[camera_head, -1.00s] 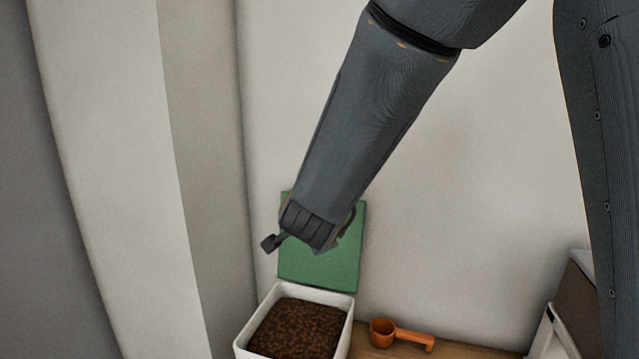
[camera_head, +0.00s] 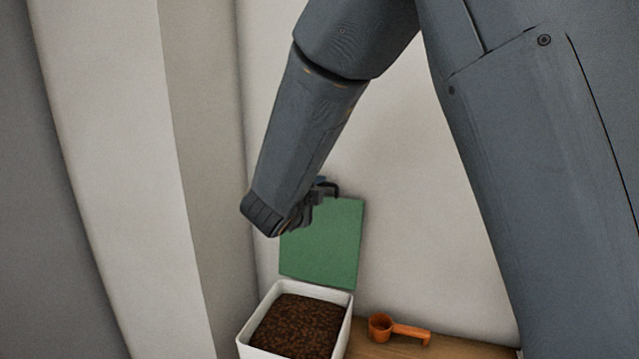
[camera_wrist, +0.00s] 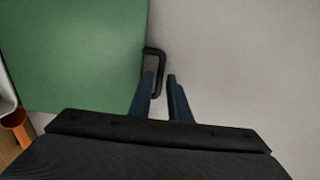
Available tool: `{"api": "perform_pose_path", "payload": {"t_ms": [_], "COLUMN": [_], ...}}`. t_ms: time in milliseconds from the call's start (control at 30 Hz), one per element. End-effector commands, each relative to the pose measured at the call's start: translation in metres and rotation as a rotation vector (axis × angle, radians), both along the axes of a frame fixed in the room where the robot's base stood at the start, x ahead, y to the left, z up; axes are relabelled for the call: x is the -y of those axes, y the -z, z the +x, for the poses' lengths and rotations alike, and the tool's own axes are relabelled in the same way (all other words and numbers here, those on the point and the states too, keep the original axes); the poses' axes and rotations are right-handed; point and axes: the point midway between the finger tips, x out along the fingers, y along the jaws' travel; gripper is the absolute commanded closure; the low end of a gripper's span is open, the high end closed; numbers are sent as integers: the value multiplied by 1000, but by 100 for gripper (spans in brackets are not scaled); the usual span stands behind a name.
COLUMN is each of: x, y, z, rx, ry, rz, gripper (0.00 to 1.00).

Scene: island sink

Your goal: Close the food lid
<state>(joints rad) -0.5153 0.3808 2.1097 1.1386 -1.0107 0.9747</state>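The green food lid (camera_head: 320,245) stands upright, open, behind the white container (camera_head: 243,340). The container is full of brown food (camera_head: 298,327). The lid also fills the upper left of the wrist view (camera_wrist: 75,55). A black loop handle (camera_wrist: 155,50) sticks out from the lid's edge there. My gripper (camera_wrist: 160,76) is open, with its two blue-grey fingers apart and the handle's outer bar appearing between their tips. I cannot tell whether they touch it. In the head view my gripper (camera_head: 319,187) is at the lid's top edge, partly hidden by my wrist.
An orange scoop (camera_head: 400,332) lies on the wooden surface (camera_head: 440,347) to the right of the container. A pale wall (camera_head: 400,200) stands close behind the lid. A light panel or curtain-like surface (camera_head: 120,180) rises at the left.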

Motion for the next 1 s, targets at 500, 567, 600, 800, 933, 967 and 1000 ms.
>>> {"api": "perform_pose_path", "payload": {"t_ms": [500, 567, 600, 800, 933, 967, 1000], "x": [4, 4, 4, 4, 4, 4, 5], "y": [3, 3, 3, 3, 4, 4, 4], "z": [10, 10, 10, 10, 9, 8, 8], "rx": [-1, -1, -1, 0, 10, 14, 22], "ry": [-1, -1, -1, -1, 1, 2, 3], "rz": [0, 0, 0, -1, -5, -7, -11], "gripper": [98, 100, 100, 100, 100, 100, 100]}}
